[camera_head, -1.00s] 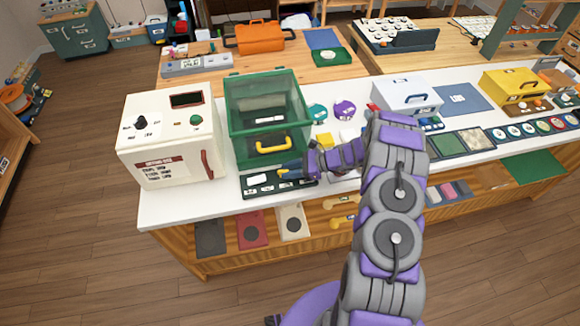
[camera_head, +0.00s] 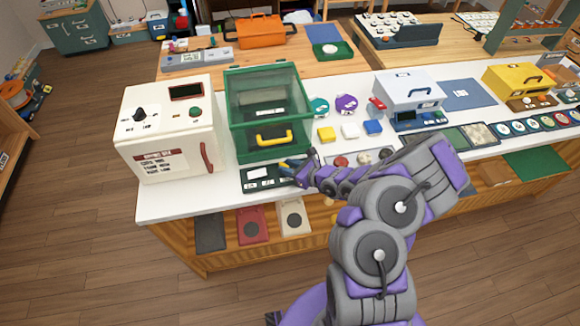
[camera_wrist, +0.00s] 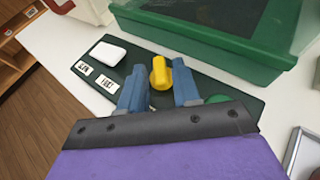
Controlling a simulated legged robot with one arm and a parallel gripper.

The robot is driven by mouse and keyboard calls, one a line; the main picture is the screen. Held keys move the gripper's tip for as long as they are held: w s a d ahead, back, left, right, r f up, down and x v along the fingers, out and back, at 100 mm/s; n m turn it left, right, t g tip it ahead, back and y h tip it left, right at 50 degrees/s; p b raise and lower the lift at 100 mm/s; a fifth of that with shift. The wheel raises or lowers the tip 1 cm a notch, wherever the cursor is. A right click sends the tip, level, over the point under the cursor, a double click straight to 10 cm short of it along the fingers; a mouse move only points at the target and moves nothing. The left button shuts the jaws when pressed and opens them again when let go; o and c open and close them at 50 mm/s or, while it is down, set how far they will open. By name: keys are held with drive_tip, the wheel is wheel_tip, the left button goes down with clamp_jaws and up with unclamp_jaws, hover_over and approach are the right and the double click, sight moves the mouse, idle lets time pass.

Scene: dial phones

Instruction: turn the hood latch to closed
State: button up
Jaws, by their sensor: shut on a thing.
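The green see-through hood (camera_head: 268,110), with a yellow handle (camera_head: 274,138), stands on the white counter. A dark panel (camera_head: 262,182) lies in front of it. In the wrist view, a yellow latch knob (camera_wrist: 160,73) stands on this panel (camera_wrist: 185,80), its narrow end pointing toward the hood. My gripper (camera_wrist: 158,92) is at the knob, with one blue-grey finger on each side, and is shut on it. In the head view, my gripper (camera_head: 288,166) is over the panel's right part and the knob is hard to make out there.
A white box (camera_head: 165,140) with a dial stands left of the hood. Small yellow (camera_head: 326,134), white and blue blocks lie to the right, near a white case (camera_head: 407,92). In the wrist view, a white plate (camera_wrist: 107,53), two labels and a green round part (camera_wrist: 217,98) sit on the panel.

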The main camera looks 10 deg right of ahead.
drive_tip(key=shift+s+a+r+m+t+h+p, duration=0.15)
drive_tip(key=shift+m+t+h+p, duration=0.45)
drive_tip(key=shift+m+h+p, duration=0.65)
drive_tip(key=h+p, duration=0.1)
drive_tip(key=p, duration=0.1)
drive_tip(key=m+t+h+p, duration=0.1)
drive_tip(key=p, duration=0.2)
drive_tip(key=shift+s+a+m, duration=0.15)
drive_tip(key=shift+a+m, duration=0.1)
drive_tip(key=shift+a, duration=0.1)
drive_tip(key=m+h+p, duration=0.2)
drive_tip(key=h, duration=0.1)
drive_tip(key=shift+a+m+t, duration=0.25)
drive_tip(key=shift+m+t, duration=0.05)
drive_tip(key=shift+t, duration=0.1)
drive_tip(key=shift+m+h, duration=0.5)
drive_tip(key=shift+h, duration=0.05)
drive_tip(key=o, duration=0.6)
drive_tip(key=shift+o, duration=0.8)
drive_tip(key=shift+w+f, duration=0.2)
drive_tip(key=shift+w, duration=0.05)
drive_tip(key=shift+s, duration=0.1)
